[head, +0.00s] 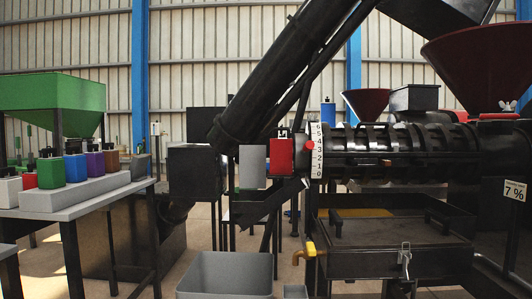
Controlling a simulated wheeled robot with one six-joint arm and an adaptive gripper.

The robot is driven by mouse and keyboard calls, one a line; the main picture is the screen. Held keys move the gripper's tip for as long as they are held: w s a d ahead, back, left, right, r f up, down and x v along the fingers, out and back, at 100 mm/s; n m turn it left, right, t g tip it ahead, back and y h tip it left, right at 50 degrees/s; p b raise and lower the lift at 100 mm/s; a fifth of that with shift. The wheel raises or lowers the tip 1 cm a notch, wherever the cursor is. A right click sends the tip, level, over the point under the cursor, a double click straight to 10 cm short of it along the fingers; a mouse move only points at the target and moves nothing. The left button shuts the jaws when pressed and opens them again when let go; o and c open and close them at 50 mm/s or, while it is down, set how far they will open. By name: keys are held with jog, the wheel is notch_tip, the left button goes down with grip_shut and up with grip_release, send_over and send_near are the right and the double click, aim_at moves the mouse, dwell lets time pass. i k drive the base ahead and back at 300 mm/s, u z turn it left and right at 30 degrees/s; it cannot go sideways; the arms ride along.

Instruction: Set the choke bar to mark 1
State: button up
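A white upright scale (318,160) with marks from 0 at the bottom upward stands at the left end of the black ribbed press barrel (400,143). A round red knob or pointer (310,146) sits at the scale's left edge, level with about marks 3 to 4. I take it to be part of the choke bar; the bar itself cannot be made out against the dark parts. My gripper is not recognisable in the head view, so its state does not show.
A red block (280,157) and a grey block (253,167) are left of the scale. A large dark tube (275,70) slants above. A grey bin (224,273) stands below. Coloured canisters (76,167) stand on the left table.

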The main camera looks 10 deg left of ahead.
aim_at(301, 145)
jog(key=u, duration=0.8)
jog(key=i, duration=1.45)
jog(key=z, duration=0.4)
jog(key=k, duration=1.3)
jog(key=z, duration=0.25)
jog(key=i, duration=0.8)
jog(key=u, duration=0.25)
